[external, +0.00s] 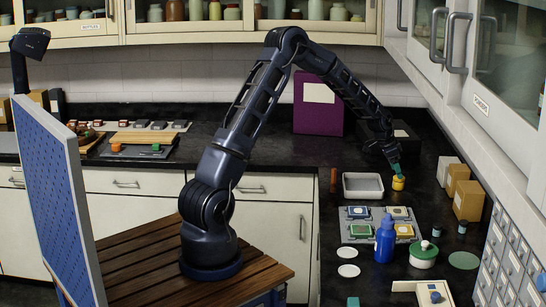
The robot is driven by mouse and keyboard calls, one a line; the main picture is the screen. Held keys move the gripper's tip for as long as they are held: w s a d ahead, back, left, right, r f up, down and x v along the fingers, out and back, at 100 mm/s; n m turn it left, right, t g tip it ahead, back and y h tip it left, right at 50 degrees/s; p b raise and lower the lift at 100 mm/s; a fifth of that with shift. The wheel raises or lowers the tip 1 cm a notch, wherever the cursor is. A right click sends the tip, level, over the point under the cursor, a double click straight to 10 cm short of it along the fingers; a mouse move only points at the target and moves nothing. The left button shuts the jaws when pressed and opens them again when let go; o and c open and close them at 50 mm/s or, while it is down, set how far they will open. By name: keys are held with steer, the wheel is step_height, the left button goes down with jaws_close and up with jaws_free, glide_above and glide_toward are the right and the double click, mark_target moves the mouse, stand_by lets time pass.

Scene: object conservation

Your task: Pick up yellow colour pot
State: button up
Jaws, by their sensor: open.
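The yellow colour pot (398,184) is small and stands on the dark counter at the right, just right of a pale grey tray. My arm reaches over to it from the left. My gripper (396,170) has teal fingertips and is directly above the pot, open. The fingers are at the pot's top, and I cannot tell whether they touch it. The picture is too small to show the gap between them.
The grey tray (347,186) lies left of the pot. Cardboard boxes (467,201) stand to its right. In front are a panel with coloured squares (349,232), a blue bottle (385,243) and a green-lidded white pot (423,260). Wall cabinets (500,75) overhang the right side.

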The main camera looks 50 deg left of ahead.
mark_target(399, 183)
steer(key=x, duration=0.5)
steer(key=shift+w+a, duration=0.15)
steer(key=shift+a, duration=0.05)
steer(key=shift+c, duration=0.2)
steer(key=c, duration=1.1)
